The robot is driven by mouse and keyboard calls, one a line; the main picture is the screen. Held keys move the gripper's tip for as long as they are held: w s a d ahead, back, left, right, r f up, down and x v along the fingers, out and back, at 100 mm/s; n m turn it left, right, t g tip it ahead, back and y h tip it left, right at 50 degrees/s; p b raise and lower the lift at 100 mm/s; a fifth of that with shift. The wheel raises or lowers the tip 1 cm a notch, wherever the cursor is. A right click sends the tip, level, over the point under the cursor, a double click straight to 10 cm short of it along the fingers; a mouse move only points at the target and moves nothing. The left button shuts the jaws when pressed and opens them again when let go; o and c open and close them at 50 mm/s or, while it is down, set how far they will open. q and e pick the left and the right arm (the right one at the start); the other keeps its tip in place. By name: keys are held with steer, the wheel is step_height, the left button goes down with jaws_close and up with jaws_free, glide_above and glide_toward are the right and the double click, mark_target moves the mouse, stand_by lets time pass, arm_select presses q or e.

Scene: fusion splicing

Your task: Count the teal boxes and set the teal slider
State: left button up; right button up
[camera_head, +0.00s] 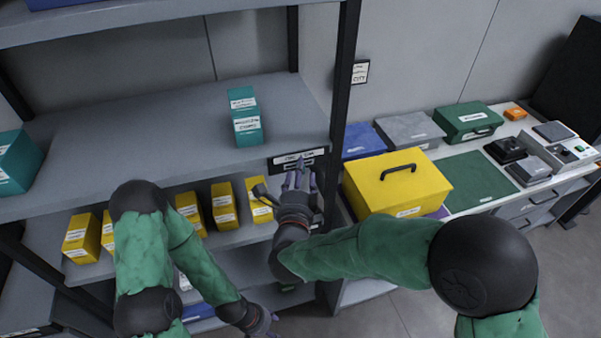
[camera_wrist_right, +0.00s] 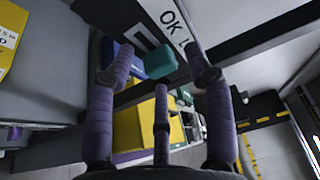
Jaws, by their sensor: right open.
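Teal boxes with white labels (camera_head: 246,125) stand one behind the other on the upper shelf. More teal (camera_head: 18,165) shows at the left edge, partly cut off. A white-labelled panel with a dark slot (camera_head: 301,157) is on the shelf's front edge by the post. My right gripper (camera_head: 296,180) is just below it, empty, its purple fingers spread in the right wrist view (camera_wrist_right: 160,90). There, a teal block (camera_wrist_right: 160,59) appears by the panel's lettering; I cannot tell if it is the slider. My left gripper (camera_head: 264,326) is low at the bottom, its fingers mostly hidden.
Several yellow boxes (camera_head: 223,205) line the lower shelf (camera_head: 165,262). A black post (camera_head: 343,90) stands right of my right gripper. Beyond it, a yellow case (camera_head: 375,190), a blue case (camera_head: 362,142), a grey case (camera_head: 408,129) and a green case (camera_head: 468,121) crowd the counter.

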steer(key=shift+w, duration=0.55)
